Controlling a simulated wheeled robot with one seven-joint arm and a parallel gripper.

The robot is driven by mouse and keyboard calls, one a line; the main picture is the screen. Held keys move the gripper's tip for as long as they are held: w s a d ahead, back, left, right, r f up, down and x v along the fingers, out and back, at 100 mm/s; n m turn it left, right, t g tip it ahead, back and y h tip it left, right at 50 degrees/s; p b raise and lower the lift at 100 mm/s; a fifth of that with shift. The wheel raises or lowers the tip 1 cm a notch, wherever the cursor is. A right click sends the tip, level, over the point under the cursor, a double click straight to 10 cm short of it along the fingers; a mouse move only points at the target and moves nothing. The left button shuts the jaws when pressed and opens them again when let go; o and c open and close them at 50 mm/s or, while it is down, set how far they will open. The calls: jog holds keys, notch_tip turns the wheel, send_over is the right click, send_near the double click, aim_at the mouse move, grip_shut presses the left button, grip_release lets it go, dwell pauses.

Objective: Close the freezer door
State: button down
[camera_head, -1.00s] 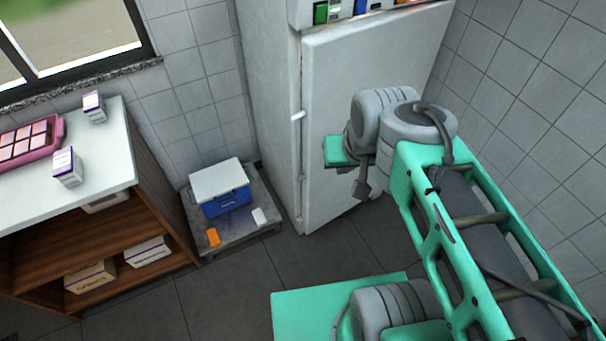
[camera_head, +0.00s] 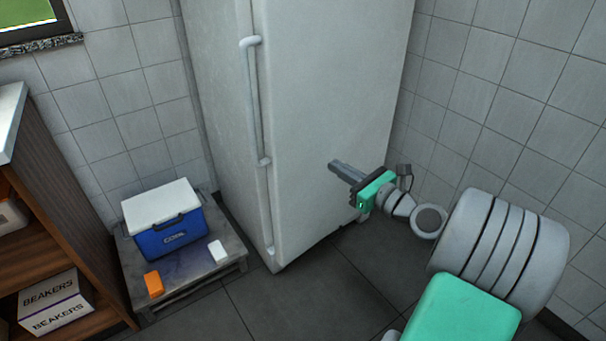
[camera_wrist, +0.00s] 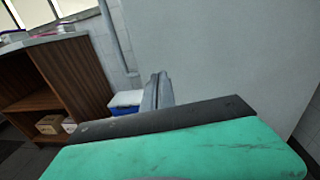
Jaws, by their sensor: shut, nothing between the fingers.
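The tall white freezer door (camera_head: 310,100) faces me in the head view, with a long vertical handle (camera_head: 254,100) on its left side. The door looks flush or nearly flush with the cabinet (camera_head: 205,70); I cannot tell whether a small gap is left along the seam. My gripper (camera_head: 335,166) is shut and empty, in front of the door's lower right part. Its fingertips point at the door face; I cannot tell whether they touch it. In the wrist view the closed fingers (camera_wrist: 157,92) stand before the pale door surface (camera_wrist: 225,50).
A blue cooler with white lid (camera_head: 165,222) stands on a low pallet (camera_head: 190,283) left of the freezer, beside an orange item (camera_head: 154,284) and a white item (camera_head: 218,251). A wooden shelf (camera_head: 60,215) is at far left. A tiled wall (camera_head: 500,90) closes the right side. The floor (camera_head: 300,305) in front is clear.

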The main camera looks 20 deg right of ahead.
jog(key=b, duration=0.1)
send_near(295, 139)
jog(key=shift+m, duration=0.3)
jog(key=x, duration=0.6)
jog(key=shift+w+a+f, duration=0.1)
jog(key=shift+w+f, duration=0.05)
jog(key=shift+w, duration=0.25)
